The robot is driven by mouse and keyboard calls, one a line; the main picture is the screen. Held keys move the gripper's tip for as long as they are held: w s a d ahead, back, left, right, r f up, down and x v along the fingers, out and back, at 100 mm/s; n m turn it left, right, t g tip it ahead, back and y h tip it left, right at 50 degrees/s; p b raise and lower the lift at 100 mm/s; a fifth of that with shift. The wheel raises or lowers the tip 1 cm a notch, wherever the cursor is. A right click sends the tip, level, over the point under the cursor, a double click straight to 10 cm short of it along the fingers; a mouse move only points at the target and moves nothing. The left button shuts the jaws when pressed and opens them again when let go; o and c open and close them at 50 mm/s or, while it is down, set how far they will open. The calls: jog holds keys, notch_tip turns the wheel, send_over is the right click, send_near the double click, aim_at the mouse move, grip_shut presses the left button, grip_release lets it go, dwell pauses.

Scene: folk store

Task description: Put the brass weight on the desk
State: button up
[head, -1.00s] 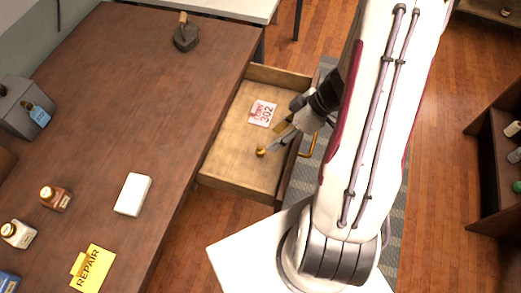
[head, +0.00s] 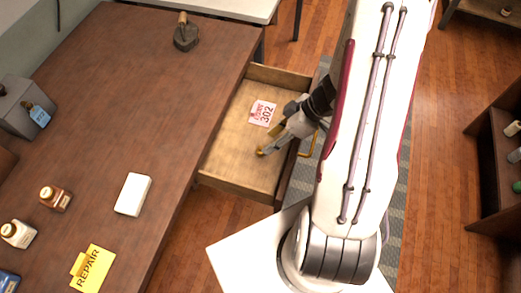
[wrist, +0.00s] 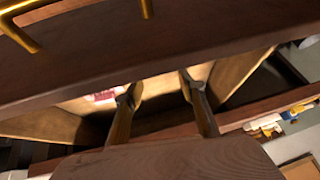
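The small brass weight (head: 260,152) lies on the floor of the open wooden drawer (head: 228,155), near its front left part in the head view. My gripper (head: 268,148) reaches down into the drawer, with its fingertips right beside the weight. In the wrist view my two fingers (wrist: 160,88) stand apart with no object visible between them. I cannot make out the weight in the wrist view. The desk (head: 130,110) is a dark brown top to the left of the drawer, with broad bare areas.
A red-and-white 302 card (head: 262,113) lies in the drawer. The drawer has a brass handle (wrist: 15,25). On the desk are a white box (head: 133,194), a yellow REPAIR sign (head: 92,268), several bottles and a dark iron (head: 186,38). The middle of the desk is clear.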

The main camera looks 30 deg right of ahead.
aim_at(262, 148)
jog(key=shift+a+f, duration=0.1)
jog(key=shift+x, duration=2.45)
grip_shut()
